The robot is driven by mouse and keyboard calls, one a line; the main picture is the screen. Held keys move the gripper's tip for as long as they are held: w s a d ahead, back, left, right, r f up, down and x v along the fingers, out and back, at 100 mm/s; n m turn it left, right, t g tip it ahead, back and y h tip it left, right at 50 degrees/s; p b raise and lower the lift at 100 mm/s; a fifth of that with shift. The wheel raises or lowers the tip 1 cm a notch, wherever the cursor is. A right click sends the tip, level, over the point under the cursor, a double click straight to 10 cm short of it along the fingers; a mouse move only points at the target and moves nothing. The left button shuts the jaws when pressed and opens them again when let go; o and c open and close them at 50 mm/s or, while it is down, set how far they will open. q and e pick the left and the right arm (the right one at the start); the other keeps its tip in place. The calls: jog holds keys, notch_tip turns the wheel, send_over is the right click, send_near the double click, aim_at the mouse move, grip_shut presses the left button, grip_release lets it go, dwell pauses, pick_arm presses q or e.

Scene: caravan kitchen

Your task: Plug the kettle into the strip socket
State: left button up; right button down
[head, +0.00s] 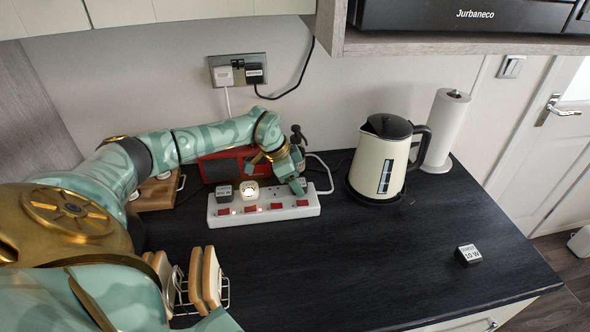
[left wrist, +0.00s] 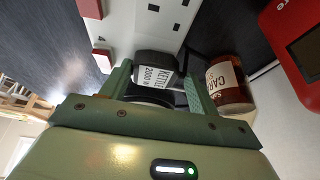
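The white strip socket (head: 264,208) lies on the dark worktop, with red switches along its front. A dark plug (head: 223,193) and a white plug (head: 249,190) sit in its left part. My left gripper (head: 297,185) is over its right end, pointing down. In the left wrist view the black kettle plug (left wrist: 155,70), labelled "KETTLE 2000 W", is between the fingers (left wrist: 158,82), which are shut on it. The plug is close to the strip; whether its pins are in a socket is hidden. The cream kettle (head: 378,160) stands to the right. My right gripper is not in view.
A red appliance (head: 225,167) stands behind the strip. A brown labelled jar (left wrist: 229,85) is close beside the fingers in the wrist view. A small plug marked 10 W (head: 468,255) lies at the right. A toast rack (head: 211,280) is front left. The front middle worktop is clear.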

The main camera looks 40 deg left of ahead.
pick_arm(q)
jog(key=shift+s+d+f, duration=0.25)
jog(key=shift+f, duration=0.2)
jog(key=shift+s+d+f, duration=0.2)
jog(key=shift+f, duration=0.2)
jog(key=shift+r, duration=0.25)
jog(key=w+p+v, duration=0.1)
jog(key=p+v, duration=0.1)
jog(key=v, duration=1.5)
jog(key=shift+a+r, duration=0.25)
jog(key=shift+a, duration=0.15)
